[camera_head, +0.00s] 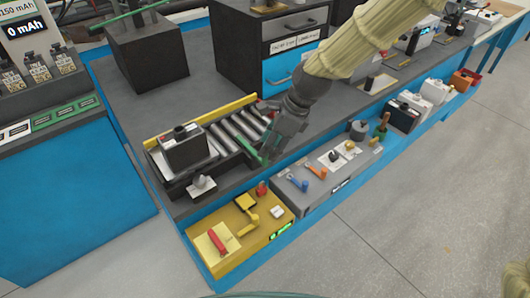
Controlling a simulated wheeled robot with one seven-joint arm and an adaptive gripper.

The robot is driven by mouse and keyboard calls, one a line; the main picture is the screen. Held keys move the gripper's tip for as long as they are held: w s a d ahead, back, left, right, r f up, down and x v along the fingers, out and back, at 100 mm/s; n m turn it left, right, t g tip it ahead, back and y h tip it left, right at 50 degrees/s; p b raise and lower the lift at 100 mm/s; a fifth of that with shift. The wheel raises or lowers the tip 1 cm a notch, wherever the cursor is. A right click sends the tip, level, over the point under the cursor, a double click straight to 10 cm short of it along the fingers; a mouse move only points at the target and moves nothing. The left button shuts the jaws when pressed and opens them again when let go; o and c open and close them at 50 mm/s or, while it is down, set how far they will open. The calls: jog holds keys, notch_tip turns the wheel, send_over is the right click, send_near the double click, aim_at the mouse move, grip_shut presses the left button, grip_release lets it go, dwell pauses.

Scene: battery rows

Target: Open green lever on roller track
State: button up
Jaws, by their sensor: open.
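The roller track (222,134) lies on the dark grey bench top, with bare rollers toward its right end. The green lever (249,149) is a thin bar at the front right end of the track, slanting down to the right. My gripper (270,143) is open and reaches down from the upper right, close to the lever's right end. I cannot tell whether a finger touches the lever. My gripper hides part of the track's right end.
A dark battery-like box (184,149) stands on the left part of the track. A yellow control box (240,232) and a grey panel (326,177) with coloured levers sit in front, below. A black block (147,58) and a drawer cabinet (236,52) stand behind.

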jog(key=shift+x, duration=2.2)
grip_shut()
